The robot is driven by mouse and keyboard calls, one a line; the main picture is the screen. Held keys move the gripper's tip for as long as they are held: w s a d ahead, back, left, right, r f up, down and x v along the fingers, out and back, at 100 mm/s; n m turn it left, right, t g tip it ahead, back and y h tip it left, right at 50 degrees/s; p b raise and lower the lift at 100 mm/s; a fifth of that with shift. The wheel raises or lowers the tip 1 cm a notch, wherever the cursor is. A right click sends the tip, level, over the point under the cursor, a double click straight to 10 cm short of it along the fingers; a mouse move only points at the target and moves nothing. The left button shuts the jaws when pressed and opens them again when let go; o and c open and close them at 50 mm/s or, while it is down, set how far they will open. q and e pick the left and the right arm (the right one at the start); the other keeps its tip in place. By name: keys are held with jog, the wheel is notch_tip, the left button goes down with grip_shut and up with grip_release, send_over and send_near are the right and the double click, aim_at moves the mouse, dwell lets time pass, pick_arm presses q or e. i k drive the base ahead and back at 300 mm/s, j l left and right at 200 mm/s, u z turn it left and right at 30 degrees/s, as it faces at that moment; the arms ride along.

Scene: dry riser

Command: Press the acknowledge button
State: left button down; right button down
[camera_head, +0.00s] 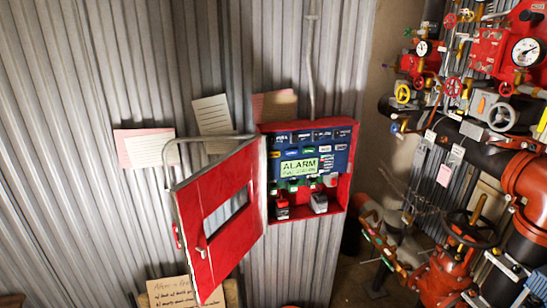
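A red alarm box (351,135) is fixed to the corrugated wall right of the picture's middle. Its red door (216,214), with a window slot and a small handle, hangs open to the left. Inside is a blue control panel (340,160) with a lit green display (299,168) reading ALARM. Several small buttons and labels surround the display, including a yellow one (275,154) and a green one (308,151). The labels are too small for me to tell which is the acknowledge button. Neither of my grippers is in view.
Paper notes (150,147) are stuck on the wall left of the box. A cardboard sign (172,292) stands below the door. At right are red valves, gauges (526,52), handwheels (473,228) and dark pipes. The space before the panel looks clear.

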aim_at(276, 153)
jog(key=i+l+u, duration=0.15)
jog(key=l, duration=0.3)
jog(key=i+l+u, duration=0.15)
jog(key=l, duration=0.25)
jog(key=i+l+u, duration=0.15)
jog(key=l, duration=0.35)
jog(key=l+u, duration=0.15)
jog(key=l, duration=0.3)
jog(key=i+l+u, duration=0.3)
jog(key=i+l, duration=0.2)
jog(key=i+l+u, duration=0.35)
jog(key=i+l, duration=0.2)
jog(key=l, duration=0.15)
